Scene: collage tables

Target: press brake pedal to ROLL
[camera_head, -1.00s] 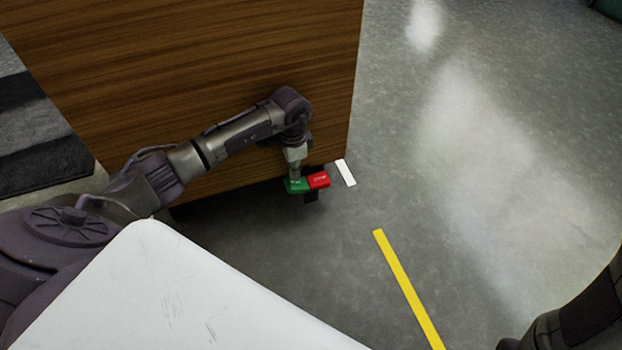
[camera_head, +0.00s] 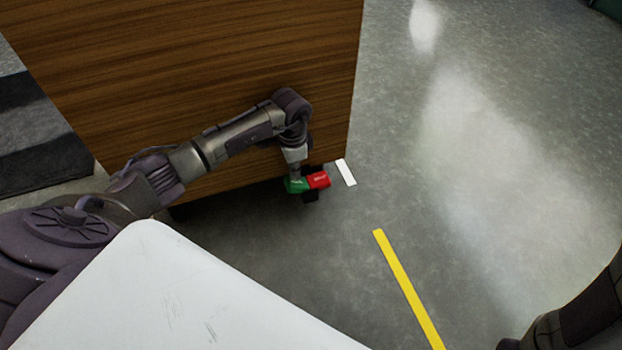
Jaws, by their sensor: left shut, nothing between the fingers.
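The brake pedal is a small two-part rocker low at the corner of the wooden cabinet. It has a green half (camera_head: 296,186) on the left and a red half (camera_head: 318,180) on the right, with lettering too small to read surely. A black caster part (camera_head: 311,197) shows just below it. My left gripper (camera_head: 295,175) is shut and empty. It points down at the green half and seems to touch it; its fingertips are small and partly unclear. My right gripper is not in view; only part of my right arm shows at the lower right.
The wooden cabinet (camera_head: 200,70) fills the upper left. Grey floor (camera_head: 480,200) is open to the right, with a white strip (camera_head: 346,172) and a yellow strip (camera_head: 408,287) on it. A dark mat (camera_head: 35,135) lies at the far left.

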